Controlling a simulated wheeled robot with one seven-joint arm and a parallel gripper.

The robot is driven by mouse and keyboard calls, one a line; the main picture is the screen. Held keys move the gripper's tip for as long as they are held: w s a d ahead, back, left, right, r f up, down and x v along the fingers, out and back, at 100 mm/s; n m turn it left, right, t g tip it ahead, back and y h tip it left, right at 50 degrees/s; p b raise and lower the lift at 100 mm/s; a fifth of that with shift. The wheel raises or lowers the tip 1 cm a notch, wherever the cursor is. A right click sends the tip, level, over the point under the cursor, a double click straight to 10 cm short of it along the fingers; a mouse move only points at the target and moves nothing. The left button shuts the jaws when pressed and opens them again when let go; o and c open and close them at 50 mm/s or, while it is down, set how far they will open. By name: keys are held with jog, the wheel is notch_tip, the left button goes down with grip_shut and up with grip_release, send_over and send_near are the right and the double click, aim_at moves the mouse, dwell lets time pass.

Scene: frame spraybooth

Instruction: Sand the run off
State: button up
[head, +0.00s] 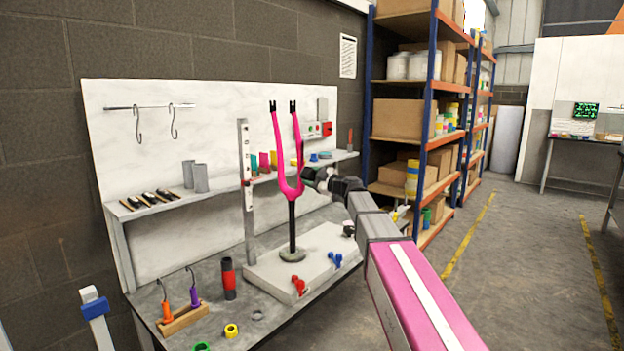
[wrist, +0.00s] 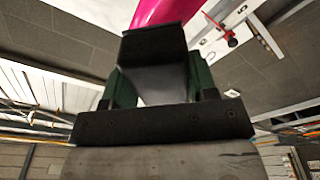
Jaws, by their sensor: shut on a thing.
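A bright pink fork (head: 277,150) stands upright, tines up, on a dark post (head: 292,228) rising from a round foot on a pale slab. My gripper (head: 310,176) is at the right side of the fork, near the lower part of its right tine. In the wrist view, my gripper (wrist: 155,82) is shut on a dark grey block (wrist: 153,48), with green fingers on both sides. The pink fork (wrist: 160,9) shows just beyond the block. I cannot tell whether they touch. No run can be made out on the paint.
An upright white scale (head: 246,190) with a red slider stands left of the fork. Red clamps (head: 299,285) and blue clamps (head: 335,259) lie on the slab. The bench (head: 205,335) also holds a red-black cylinder (head: 229,279) and hooked tools. Shelving (head: 430,120) stands behind; the floor right is clear.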

jog(key=shift+x, duration=0.9)
dwell(0.4)
notch_tip(320, 180, up, 14)
jog(key=shift+w+r, duration=0.15)
dwell(2.0)
jog(key=shift+a, duration=0.1)
jog(key=shift+f, duration=7.25)
jog(key=shift+d, duration=0.2)
jog(key=shift+s+r+v, duration=0.15)
jog(key=shift+v, duration=1.35)
jog(key=shift+s+r+v, duration=0.15)
jog(key=shift+s+v, duration=0.05)
jog(key=shift+v, duration=1.35)
